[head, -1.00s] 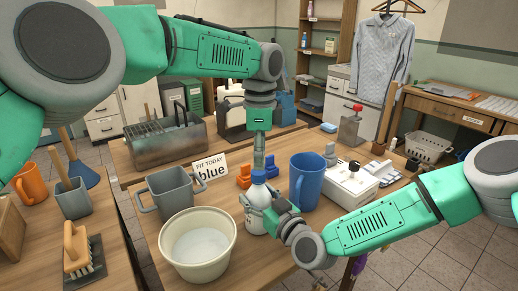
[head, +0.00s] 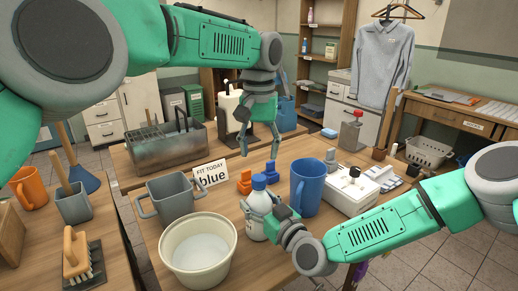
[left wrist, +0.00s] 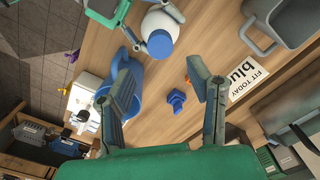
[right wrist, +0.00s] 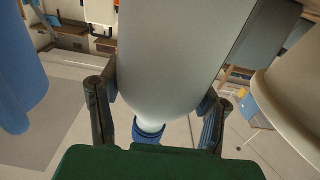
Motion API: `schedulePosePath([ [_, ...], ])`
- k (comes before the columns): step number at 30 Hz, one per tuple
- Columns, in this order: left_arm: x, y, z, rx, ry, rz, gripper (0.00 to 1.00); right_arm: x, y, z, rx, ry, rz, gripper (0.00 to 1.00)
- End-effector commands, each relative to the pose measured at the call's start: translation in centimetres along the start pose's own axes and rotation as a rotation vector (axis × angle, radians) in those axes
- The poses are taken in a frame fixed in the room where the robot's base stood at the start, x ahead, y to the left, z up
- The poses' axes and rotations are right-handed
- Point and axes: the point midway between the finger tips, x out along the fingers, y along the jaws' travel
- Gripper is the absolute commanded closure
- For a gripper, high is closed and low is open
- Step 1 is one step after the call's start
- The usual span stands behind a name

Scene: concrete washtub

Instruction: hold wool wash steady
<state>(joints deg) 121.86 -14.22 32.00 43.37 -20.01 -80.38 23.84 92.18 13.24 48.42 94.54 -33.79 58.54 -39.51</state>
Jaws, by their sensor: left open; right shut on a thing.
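The wool wash (head: 256,222) appears to be the white bottle with a blue cap, standing upright at the table's front. My right gripper (head: 272,216) is shut around its body from the right. In the right wrist view the bottle (right wrist: 180,50) fills the gap between the fingers. My left gripper (head: 272,152) is open and empty, above and behind the bottle, apart from it. In the left wrist view the bottle's blue cap (left wrist: 160,43) lies beyond the open fingers (left wrist: 158,68). The bottle's underside contact is partly hidden by the basin's rim and my gripper.
A cream basin (head: 164,255) stands close left of the bottle, and a blue jug (head: 307,187) close right. A grey two-handled tub (head: 170,198), a "blue" card (head: 210,174), small orange and blue pieces (head: 245,182) and a white box (head: 352,190) stand nearby.

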Motion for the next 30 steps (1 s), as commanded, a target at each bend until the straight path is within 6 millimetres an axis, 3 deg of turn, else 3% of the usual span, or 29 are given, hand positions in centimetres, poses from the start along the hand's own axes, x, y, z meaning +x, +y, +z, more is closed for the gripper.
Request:
schedulePosePath([
  [8, 0.5, 0.0, 0.0, 0.003, -0.001, 0.000, 0.54, 0.0, 0.1, 0.0, -0.001, 0.000, 0.002, 1.00],
  [21, 6.6, 0.0, 0.0, 0.004, -0.002, 0.001, 0.54, 0.0, 0.1, 0.0, -0.001, 0.000, 0.001, 1.00],
  [30, 8.1, 0.0, 0.0, 0.004, 0.000, 0.001, 0.54, 0.0, 0.1, 0.0, 0.000, 0.000, 0.001, 1.00],
])
